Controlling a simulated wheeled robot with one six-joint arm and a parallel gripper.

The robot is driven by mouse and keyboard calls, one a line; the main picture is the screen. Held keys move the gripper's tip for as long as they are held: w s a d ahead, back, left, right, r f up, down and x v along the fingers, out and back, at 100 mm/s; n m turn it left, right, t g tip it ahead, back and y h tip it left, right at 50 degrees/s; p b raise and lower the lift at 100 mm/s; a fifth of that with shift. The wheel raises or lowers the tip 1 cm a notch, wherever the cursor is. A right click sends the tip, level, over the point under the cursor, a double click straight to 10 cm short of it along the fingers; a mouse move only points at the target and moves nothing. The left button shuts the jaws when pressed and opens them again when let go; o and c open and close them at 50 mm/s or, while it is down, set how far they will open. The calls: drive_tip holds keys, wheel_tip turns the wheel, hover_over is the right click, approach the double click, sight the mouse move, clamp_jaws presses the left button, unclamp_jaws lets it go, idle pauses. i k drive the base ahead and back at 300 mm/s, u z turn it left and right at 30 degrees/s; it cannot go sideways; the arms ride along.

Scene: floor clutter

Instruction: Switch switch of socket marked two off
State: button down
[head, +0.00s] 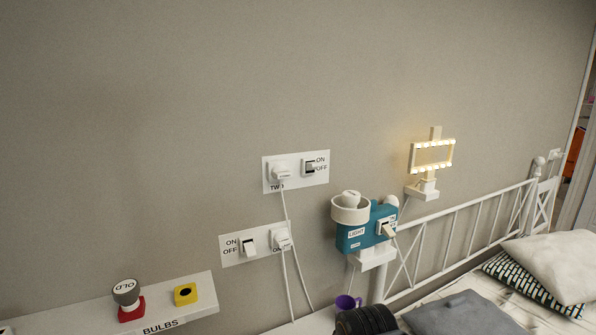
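The socket marked TWO (295,184) is a white wall plate in the middle of the head view. A white plug (280,171) sits in its left side, with a cord hanging down and partly covering the marking. Its rocker switch (309,167) is on the right, with ON printed at the upper right and OFF below. The rocker shows a dark part and a pale part; its position is too small to tell surely.
A second socket plate (230,259) with switch and plug is lower left. A teal LIGHT box (352,240) and a lit lamp (433,155) are right, beside a white bed frame (450,216).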

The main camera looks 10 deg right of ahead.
sight(310, 166)
drive_tip(key=u, duration=2.5)
drive_tip(key=k, duration=0.5)
drive_tip(key=z, duration=1.5)
drive_tip(key=i, duration=0.5)
drive_tip(key=z, duration=0.05)
